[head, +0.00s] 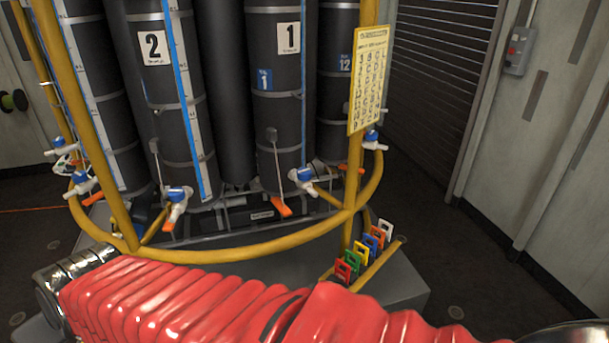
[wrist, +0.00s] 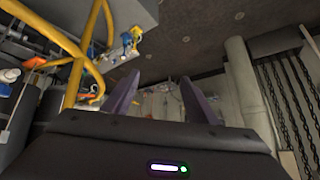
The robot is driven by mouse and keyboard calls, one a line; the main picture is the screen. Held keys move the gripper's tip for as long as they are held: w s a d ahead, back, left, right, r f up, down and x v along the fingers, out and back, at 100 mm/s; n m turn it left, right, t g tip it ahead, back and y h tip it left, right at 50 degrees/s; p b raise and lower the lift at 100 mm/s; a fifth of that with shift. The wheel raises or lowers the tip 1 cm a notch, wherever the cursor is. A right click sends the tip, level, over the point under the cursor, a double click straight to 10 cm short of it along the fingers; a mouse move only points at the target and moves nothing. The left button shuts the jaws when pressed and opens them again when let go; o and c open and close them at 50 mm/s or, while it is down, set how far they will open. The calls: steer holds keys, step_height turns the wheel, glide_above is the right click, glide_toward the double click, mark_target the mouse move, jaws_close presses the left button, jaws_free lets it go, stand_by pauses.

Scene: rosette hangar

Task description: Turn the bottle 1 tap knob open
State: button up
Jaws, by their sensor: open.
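Bottle 1 (head: 280,100) is a tall dark cylinder with a white "1" label, upright behind the yellow rail in the head view. A white tap with a blue knob (head: 304,174) sits at its lower right, by the rail. An orange lever (head: 281,207) hangs under the bottle. My gripper (wrist: 158,100) shows only in the wrist view, its two purple fingers apart with nothing between them.
Bottle 2 (head: 172,90) stands left of bottle 1, with its own blue tap (head: 177,196). The curved yellow rail (head: 250,239) runs in front of the bottles. A yellow chart (head: 369,80) and coloured tags (head: 362,252) are at the right. Floor beyond is clear. My red-sleeved arm crosses the foreground.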

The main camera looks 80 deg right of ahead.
steer(key=w+d+m+t+h, duration=0.1)
steer(key=w+d+m+h, duration=0.2)
steer(key=d, duration=0.5)
steer(key=w+d+m+t+h, duration=0.1)
steer(key=w+d+m+h, duration=0.15)
steer(key=d, duration=0.55)
steer(key=s+d+f+m+g+h, duration=0.15)
steer(key=d+m+h, duration=0.25)
steer(key=d, duration=0.8)
steer(key=m+g+h, duration=0.8)
steer(key=g, duration=0.4)
glide_toward(302, 176)
steer(key=a, duration=0.1)
steer(key=shift+w+a, duration=0.2)
steer(key=shift+d, duration=0.1)
steer(key=d, duration=0.4)
steer(key=s+d, duration=0.1)
steer(key=d, duration=0.4)
steer(key=s+d, duration=0.1)
steer(key=d, duration=0.3)
steer(key=shift+s+d, duration=0.2)
